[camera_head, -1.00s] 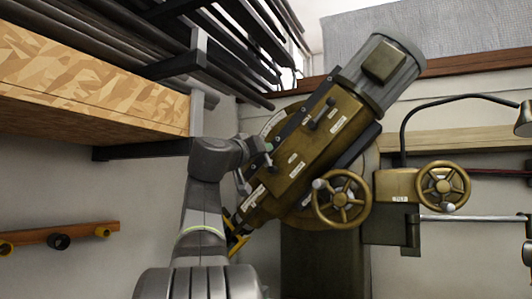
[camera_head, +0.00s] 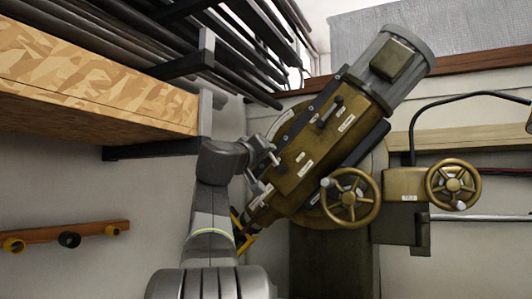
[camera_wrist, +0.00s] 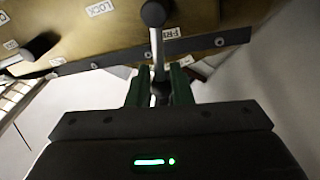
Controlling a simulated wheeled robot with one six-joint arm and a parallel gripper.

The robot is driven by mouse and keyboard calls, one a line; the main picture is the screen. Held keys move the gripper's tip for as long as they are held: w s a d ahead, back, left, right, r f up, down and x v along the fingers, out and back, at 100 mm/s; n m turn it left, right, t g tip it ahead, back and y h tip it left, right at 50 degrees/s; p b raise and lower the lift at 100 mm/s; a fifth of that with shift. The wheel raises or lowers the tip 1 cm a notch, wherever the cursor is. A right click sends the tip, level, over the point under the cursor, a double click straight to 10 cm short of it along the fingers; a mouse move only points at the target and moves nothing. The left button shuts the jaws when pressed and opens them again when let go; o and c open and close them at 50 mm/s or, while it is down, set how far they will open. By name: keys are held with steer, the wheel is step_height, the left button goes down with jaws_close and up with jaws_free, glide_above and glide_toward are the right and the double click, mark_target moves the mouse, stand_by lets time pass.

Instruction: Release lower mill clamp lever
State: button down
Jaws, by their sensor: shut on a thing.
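The mill head (camera_head: 318,140) is a tilted olive-brown casting with a grey motor at its upper right. My gripper (camera_head: 270,157) is at the left side of the head. In the wrist view, my gripper's green fingers (camera_wrist: 160,92) are closed around the dark end of a clamp lever (camera_wrist: 157,50). Its metal shaft runs up from the fingers to a dark round hub at the top edge. A FREE label (camera_wrist: 171,33) is just right of the shaft, and a LOCK label (camera_wrist: 99,8) is further left. The gripped end is partly hidden.
Another dark-ended lever (camera_wrist: 36,46) sits at the left in the wrist view. Two handwheels (camera_head: 350,198) (camera_head: 453,185) stand to the right of the head. A wooden shelf (camera_head: 95,85) and dark bars (camera_head: 185,30) are close at the upper left.

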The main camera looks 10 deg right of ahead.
steer(key=c, duration=1.5)
jaws_free()
steer(key=shift+a, duration=0.15)
steer(key=shift+s, duration=0.1)
steer(key=b+v, duration=0.4)
steer(key=v, duration=0.9)
steer(key=shift+s+a+f+b, duration=0.1)
steer(key=shift+s+a+b, duration=0.1)
steer(key=shift+b, duration=0.15)
steer(key=p+x, duration=0.4)
steer(key=x, duration=1)
steer(key=shift+s+p, duration=0.1)
steer(key=shift+p, duration=0.25)
